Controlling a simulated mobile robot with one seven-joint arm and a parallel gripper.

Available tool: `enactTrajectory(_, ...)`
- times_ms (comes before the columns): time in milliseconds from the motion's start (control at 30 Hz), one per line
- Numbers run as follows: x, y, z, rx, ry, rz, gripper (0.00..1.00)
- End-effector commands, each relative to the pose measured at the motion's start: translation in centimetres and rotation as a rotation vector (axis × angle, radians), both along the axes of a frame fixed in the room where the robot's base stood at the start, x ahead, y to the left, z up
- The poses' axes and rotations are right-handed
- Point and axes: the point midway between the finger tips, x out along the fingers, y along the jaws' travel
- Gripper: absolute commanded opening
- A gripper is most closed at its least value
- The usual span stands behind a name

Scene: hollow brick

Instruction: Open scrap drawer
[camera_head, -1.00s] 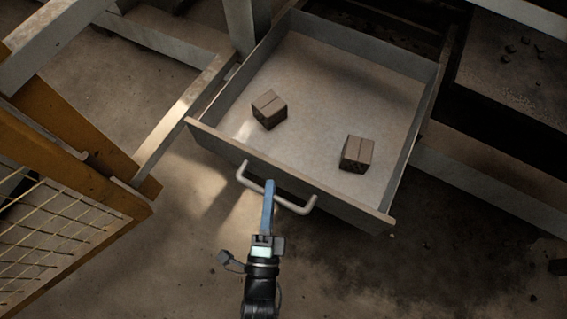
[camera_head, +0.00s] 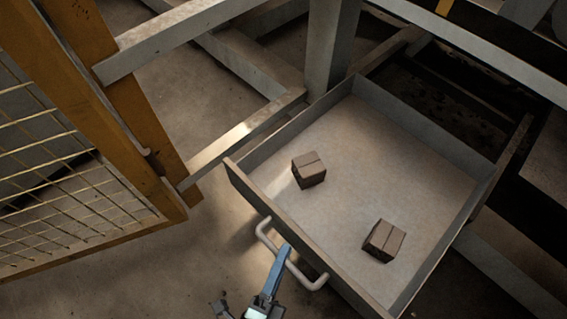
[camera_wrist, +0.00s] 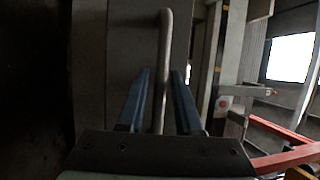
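The scrap drawer (camera_head: 391,159) is a grey tray pulled well out of its frame, its inside open to view. Its pale bar handle (camera_head: 312,284) is on the front panel. My gripper (camera_head: 283,250) is at the middle of this handle, at the lower edge of the head view. The lower right part of the drawer front is cut off in the head view.
Two small brown boxes, one farther left (camera_head: 309,171) and one nearer right (camera_head: 384,241), lie in the drawer. A yellow frame with wire mesh (camera_head: 60,195) stands left of it. A grey post (camera_head: 330,45) stands behind its left wall. Bare floor lies in front.

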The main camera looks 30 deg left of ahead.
Motion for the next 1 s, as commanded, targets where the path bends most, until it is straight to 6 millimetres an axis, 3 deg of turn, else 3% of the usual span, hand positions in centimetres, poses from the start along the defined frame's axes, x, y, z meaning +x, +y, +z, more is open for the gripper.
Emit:
enactTrajectory(667, -0.4, -0.1, 0.0, 0.0, -0.002, -0.001, 0.47)
enactTrajectory(767, -1.7, -0.2, -0.1, 0.0, 0.001, 0.0, 0.47)
enactTrajectory(1000, -6.8, -0.6, -1.1, -0.001, 0.003, 0.002, 0.47)
